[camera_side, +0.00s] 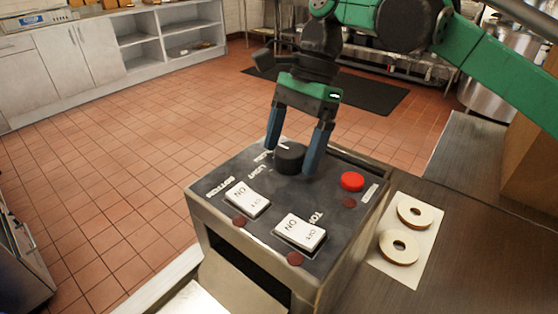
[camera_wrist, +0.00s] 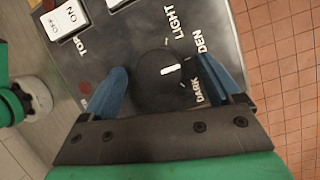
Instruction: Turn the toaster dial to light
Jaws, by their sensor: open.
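The black round dial (camera_side: 290,158) sits on the toaster's dark top panel (camera_side: 225,178). In the wrist view the dial (camera_wrist: 160,88) has a white pointer line aimed right and slightly up, between the words LIGHT and DARK, near a partly covered word ending in DEN. My gripper (camera_side: 291,163) points down with its blue fingers on either side of the dial. In the wrist view my gripper (camera_wrist: 162,70) is open around the dial; whether the fingers touch it I cannot tell. The right finger covers part of the lettering.
Two white ON/OFF switches (camera_side: 301,232) (camera_side: 245,199) and a red button (camera_side: 352,181) share the panel. Two bagel halves (camera_side: 415,212) (camera_side: 399,246) lie on a pale board (camera_side: 427,246) to the right. Tiled floor (camera_side: 120,170) lies beyond the toaster.

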